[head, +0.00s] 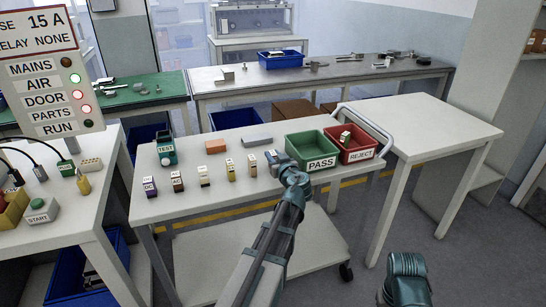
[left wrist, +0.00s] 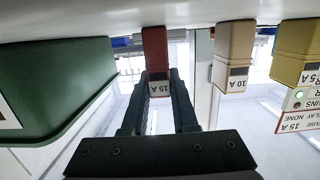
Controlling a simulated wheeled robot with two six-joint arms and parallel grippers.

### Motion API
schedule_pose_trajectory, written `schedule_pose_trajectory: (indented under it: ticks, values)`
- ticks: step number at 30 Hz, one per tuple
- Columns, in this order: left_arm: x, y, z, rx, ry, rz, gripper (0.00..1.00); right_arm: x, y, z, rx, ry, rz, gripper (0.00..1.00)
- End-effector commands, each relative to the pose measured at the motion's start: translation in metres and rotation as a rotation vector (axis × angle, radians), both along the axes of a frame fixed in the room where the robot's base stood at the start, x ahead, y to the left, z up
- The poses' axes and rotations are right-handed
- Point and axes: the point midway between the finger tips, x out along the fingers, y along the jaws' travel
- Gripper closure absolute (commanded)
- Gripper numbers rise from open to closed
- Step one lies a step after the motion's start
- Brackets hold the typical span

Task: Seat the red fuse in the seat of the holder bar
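The red fuse (left wrist: 155,52), labelled 15 A, stands on the white cart top in the left wrist view, which shows the scene upside down. My left gripper (left wrist: 165,82) has one finger on each side of it; the fuse fills the gap, but I cannot tell whether the fingers press on it. In the head view my left gripper (head: 277,160) is at the cart, left of the green bin, and hides most of the fuse. I cannot clearly identify the holder bar; a grey bar (head: 257,141) lies at the cart's back. My right gripper's fingers do not show.
A beige 10 A fuse (left wrist: 233,55) and a yellow fuse (left wrist: 297,50) stand beside the red one. More fuses line the cart's left. An orange block (head: 215,146) lies behind the row.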

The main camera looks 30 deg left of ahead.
Motion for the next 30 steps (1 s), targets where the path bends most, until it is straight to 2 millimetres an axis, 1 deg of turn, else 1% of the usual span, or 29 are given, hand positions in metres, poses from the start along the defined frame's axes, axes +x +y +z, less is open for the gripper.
schedule_pose_trajectory:
  ticks: [1, 4, 5, 13, 17, 20, 24, 30]
  values:
    - [0.0, 0.0, 0.0, 0.0, 0.0, 0.0, 0.65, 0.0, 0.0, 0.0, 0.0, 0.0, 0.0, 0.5]
    - [0.0, 0.0, 0.0, -0.001, 0.0, 0.0, 0.46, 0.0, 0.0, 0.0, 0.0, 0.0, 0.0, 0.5]
    - [0.0, 0.0, 0.0, -0.001, 0.0, 0.0, 0.44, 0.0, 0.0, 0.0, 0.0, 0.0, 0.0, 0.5]
    - [0.0, 0.0, 0.0, 0.0, 0.0, 0.0, 0.44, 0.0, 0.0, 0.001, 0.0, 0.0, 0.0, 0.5]
    - [-0.007, -0.007, 0.003, 0.0, 0.0, -0.001, 0.44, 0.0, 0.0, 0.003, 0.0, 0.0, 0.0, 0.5]
    - [-0.02, -0.02, 0.006, 0.0, 0.001, -0.002, 0.44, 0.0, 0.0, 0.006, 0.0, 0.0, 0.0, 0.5]
    - [-0.043, -0.041, 0.015, 0.0, 0.0, -0.003, 0.44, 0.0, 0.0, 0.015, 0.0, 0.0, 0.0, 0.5]
    - [-0.068, -0.073, 0.019, -0.001, 0.0, -0.003, 0.44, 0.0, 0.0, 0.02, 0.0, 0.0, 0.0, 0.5]
